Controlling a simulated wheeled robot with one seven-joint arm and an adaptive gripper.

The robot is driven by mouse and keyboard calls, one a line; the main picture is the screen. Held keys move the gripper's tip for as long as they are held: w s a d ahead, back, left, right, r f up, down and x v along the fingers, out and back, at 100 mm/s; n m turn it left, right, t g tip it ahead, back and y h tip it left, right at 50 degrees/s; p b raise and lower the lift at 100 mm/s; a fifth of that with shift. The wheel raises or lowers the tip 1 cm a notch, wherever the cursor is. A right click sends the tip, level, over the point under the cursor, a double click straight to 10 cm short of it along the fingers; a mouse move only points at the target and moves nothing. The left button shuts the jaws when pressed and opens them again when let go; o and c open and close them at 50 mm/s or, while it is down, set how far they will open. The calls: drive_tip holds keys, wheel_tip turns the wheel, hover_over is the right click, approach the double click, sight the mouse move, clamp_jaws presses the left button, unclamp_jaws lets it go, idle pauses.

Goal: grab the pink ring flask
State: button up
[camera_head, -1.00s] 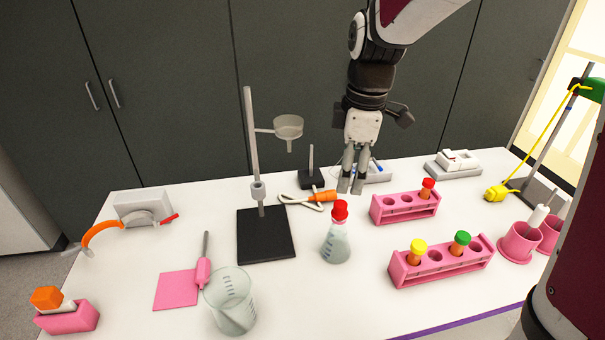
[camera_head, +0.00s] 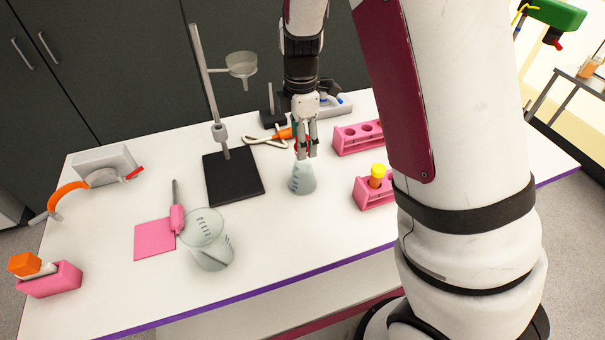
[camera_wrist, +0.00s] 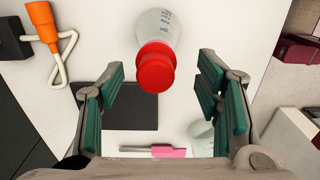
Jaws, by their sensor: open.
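A clear conical flask (camera_head: 302,180) with a red stopper stands upright on the white table; I see no pink ring on it. In the wrist view, the flask's glass (camera_wrist: 158,25) and its red stopper (camera_wrist: 155,68) show at the top centre, between the tips of the green-padded fingers, with space on both sides. My gripper (camera_head: 307,152) is open and points down over the flask in the head view, its fingers covering most of the stopper. It holds nothing.
A black stand (camera_head: 233,175) is left of the flask, with a beaker (camera_head: 206,240) nearer the front. Pink racks (camera_head: 375,192) are close on the right, partly hidden by my arm. An orange-handled tool (camera_head: 281,134) lies behind. The table front of the flask is clear.

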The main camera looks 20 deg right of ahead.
sight(302, 167)
drive_tip(key=shift+w+d+f+p, duration=0.1)
drive_tip(key=shift+f+p, duration=0.2)
drive_tip(key=shift+f, duration=1)
drive_tip(key=shift+w+d+f+p, duration=0.1)
drive_tip(key=shift+f+p, duration=0.15)
drive_tip(key=shift+f, duration=1)
clamp_jaws()
